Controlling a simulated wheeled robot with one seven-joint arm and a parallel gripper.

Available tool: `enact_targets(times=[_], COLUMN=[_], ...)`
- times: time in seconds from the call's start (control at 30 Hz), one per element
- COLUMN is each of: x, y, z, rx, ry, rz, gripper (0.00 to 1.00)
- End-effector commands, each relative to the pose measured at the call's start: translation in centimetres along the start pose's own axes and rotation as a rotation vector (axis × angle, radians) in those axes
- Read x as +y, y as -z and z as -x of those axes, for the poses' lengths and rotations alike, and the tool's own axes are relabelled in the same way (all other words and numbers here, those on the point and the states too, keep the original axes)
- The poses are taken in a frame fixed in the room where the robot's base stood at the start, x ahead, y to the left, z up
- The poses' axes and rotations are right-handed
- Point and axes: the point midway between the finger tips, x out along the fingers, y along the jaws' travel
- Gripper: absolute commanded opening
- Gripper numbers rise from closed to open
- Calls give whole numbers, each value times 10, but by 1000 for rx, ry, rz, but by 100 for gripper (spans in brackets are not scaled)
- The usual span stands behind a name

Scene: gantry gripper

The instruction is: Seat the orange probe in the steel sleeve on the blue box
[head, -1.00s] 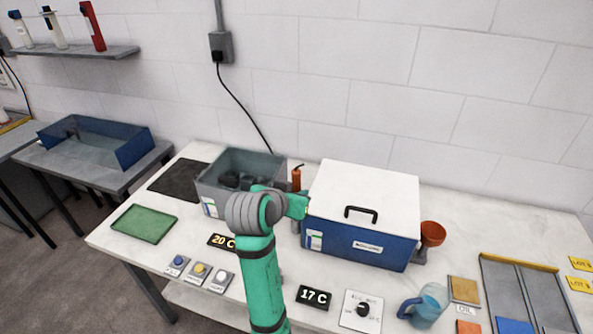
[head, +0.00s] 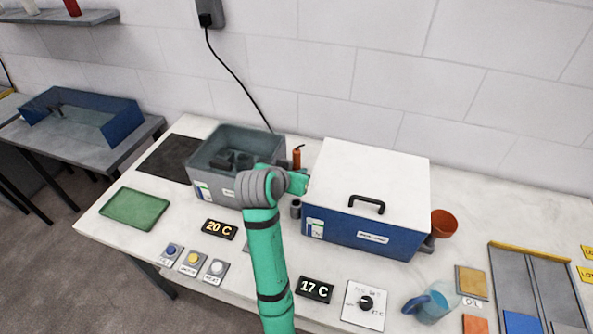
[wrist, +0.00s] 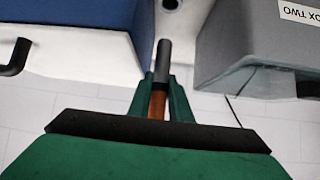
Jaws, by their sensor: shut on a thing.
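My gripper (head: 298,183) is at the left side of the blue box (head: 345,235), shut on the orange probe (head: 297,156), whose orange top stands above the fingers in the head view. In the wrist view my green gripper (wrist: 162,98) holds the probe (wrist: 157,103), with its grey tip sticking out past the fingers. The steel sleeve (head: 295,208) is on the left side of the blue box, below my gripper. In the wrist view the sleeve's dark mouth (wrist: 170,4) shows at the top edge, apart from the probe tip.
The grey bath (head: 207,160) stands close on the left, leaving a narrow gap beside the blue box. The box has a white lid with a black handle (head: 367,204). An orange cup (head: 444,223) is at its right. Displays and switches lie in front.

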Motion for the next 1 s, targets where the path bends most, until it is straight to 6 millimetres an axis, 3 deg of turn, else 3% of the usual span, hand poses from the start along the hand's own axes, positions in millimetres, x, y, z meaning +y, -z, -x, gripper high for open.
enact_targets(times=[0.17,1.0], x=[0,1], y=[-1,-46], z=[3,-31], rx=[1,0], ry=[-1,-3], rz=[-2,-3], gripper=[0,0])
